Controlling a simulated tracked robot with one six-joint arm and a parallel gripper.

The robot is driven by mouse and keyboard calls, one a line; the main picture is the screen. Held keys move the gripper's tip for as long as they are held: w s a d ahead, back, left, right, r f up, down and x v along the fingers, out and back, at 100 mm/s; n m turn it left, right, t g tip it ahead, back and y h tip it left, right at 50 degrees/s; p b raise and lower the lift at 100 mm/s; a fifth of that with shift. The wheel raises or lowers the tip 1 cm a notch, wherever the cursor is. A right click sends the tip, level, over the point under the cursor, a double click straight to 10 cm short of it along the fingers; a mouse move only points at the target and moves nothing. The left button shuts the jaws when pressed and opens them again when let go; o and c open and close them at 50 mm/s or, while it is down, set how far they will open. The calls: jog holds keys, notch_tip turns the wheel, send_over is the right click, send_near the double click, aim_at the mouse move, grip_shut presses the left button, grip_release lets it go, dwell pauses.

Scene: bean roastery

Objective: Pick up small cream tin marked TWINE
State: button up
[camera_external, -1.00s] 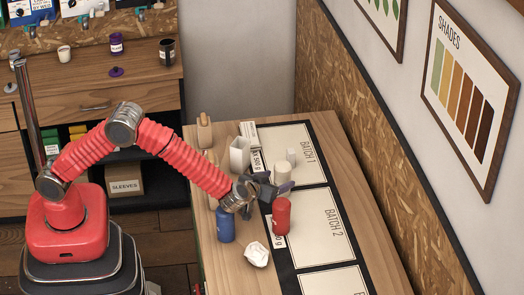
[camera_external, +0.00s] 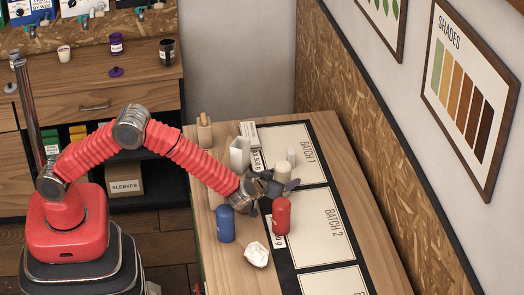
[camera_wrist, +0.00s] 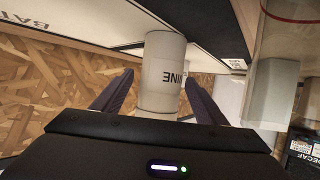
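The small cream tin (camera_external: 283,172) stands on the table near the BATCH 1 panel. In the wrist view the tin (camera_wrist: 165,75) shows upside-down letters ending in "INE"; the rest of the word is out of sight. My gripper (camera_external: 279,187) is at the tin, partly covering its lower part in the external view. In the wrist view my gripper (camera_wrist: 158,95) is open, with one dark finger on each side of the tin and a visible gap on both sides.
The BATCH 2 panel's right part is clear.

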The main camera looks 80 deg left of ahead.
aim_at(283, 165)
jog(key=c, duration=1.3)
jog(key=shift+r, duration=0.15)
notch_tip(283, 165, up, 10)
jog(key=shift+f, duration=0.1)
dwell(0.3)
